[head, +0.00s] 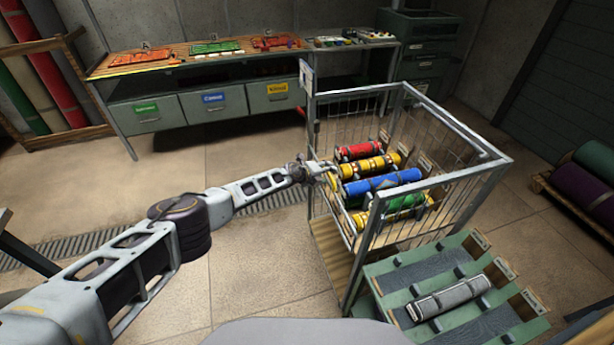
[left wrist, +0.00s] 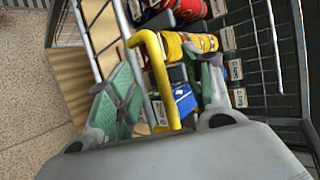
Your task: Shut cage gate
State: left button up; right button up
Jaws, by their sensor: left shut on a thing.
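The wire cage (head: 460,130) has a grey metal frame and holds several rolled rugs in red, yellow, blue and green. My left gripper (head: 322,170) is at the cage's left side. In the left wrist view its green-padded fingers (left wrist: 165,88) are on both sides of a yellow bent-bar handle (left wrist: 160,75) and shut on it. The handle is beside a grey bar of the cage gate (left wrist: 99,55). In the head view my gripper partly covers this spot, and I cannot tell how far the gate stands open. My right gripper is not in view.
A green slatted rack (head: 400,280) with a grey roll (head: 450,297) stands in front of the cage. A long bench (head: 225,65) with labelled bins runs along the back wall. Dark rolls lie on a pallet (head: 570,205) at right.

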pick_arm(q)
jog(key=shift+s+d+r, duration=0.2)
jog(key=shift+s+d, duration=0.35)
jog(key=a+f+v, duration=0.1)
jog(key=v, duration=0.9)
jog(key=shift+w+a+r, duration=0.15)
jog(key=shift+w+a, duration=0.1)
jog(key=shift+a, duration=0.25)
dwell(0.5)
jog(key=shift+a, duration=0.1)
dwell(0.5)
